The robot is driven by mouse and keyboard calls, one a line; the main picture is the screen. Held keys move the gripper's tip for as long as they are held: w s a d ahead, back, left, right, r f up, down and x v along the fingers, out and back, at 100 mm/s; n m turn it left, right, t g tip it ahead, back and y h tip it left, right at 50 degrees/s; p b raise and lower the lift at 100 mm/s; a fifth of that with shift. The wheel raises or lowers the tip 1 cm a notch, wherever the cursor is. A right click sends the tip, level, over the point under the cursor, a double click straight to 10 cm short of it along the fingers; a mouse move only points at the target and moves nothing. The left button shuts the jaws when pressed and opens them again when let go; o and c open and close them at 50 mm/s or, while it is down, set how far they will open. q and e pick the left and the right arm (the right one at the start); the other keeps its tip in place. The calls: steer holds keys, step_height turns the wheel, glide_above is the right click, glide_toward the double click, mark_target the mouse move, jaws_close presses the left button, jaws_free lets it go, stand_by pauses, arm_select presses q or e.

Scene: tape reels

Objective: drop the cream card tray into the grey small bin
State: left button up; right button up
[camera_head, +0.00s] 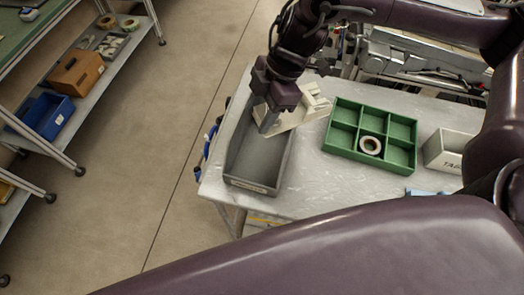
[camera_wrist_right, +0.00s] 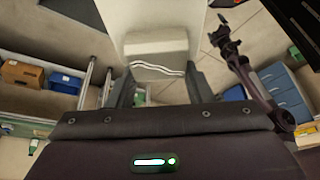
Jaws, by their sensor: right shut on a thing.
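The cream card tray (camera_head: 300,112) is held by my right gripper (camera_head: 270,122), tilted, over the back right part of the grey small bin (camera_head: 256,162). In the right wrist view the tray (camera_wrist_right: 152,22) is large, between the two fingers of the right gripper (camera_wrist_right: 160,88), which is shut on it. The grey bin is a long open box at the table's left edge, and its visible inside looks empty. The gripper and tray hide its back part. An arm that looks like my left one shows in the right wrist view, with its gripper (camera_wrist_right: 223,36) small and its jaws unclear.
A green compartment tray (camera_head: 343,149) with a tape reel (camera_head: 370,146) in it stands right of the grey bin. A pale labelled box (camera_head: 447,151) is further right. A shelf with a blue bin (camera_head: 48,116) and a brown box (camera_head: 77,74) is across the floor.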

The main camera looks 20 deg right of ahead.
steer(key=s+a+r+n+g+h, duration=0.1)
steer(key=s+a+r+n+g, duration=0.15)
steer(key=n, duration=0.75)
glide_above(255, 175)
steer(key=shift+g+h, duration=0.35)
steer(key=shift+h, duration=0.05)
step_height(255, 175, down, 16)
steer(key=shift+f, duration=2.25)
arm_select(q)
steer(key=shift+s, duration=0.35)
arm_select(e)
steer(key=shift+f+b, duration=0.45)
steer(key=shift+f, duration=0.15)
arm_select(q)
steer(key=shift+f, duration=0.4)
arm_select(e)
steer(key=o, duration=1.1)
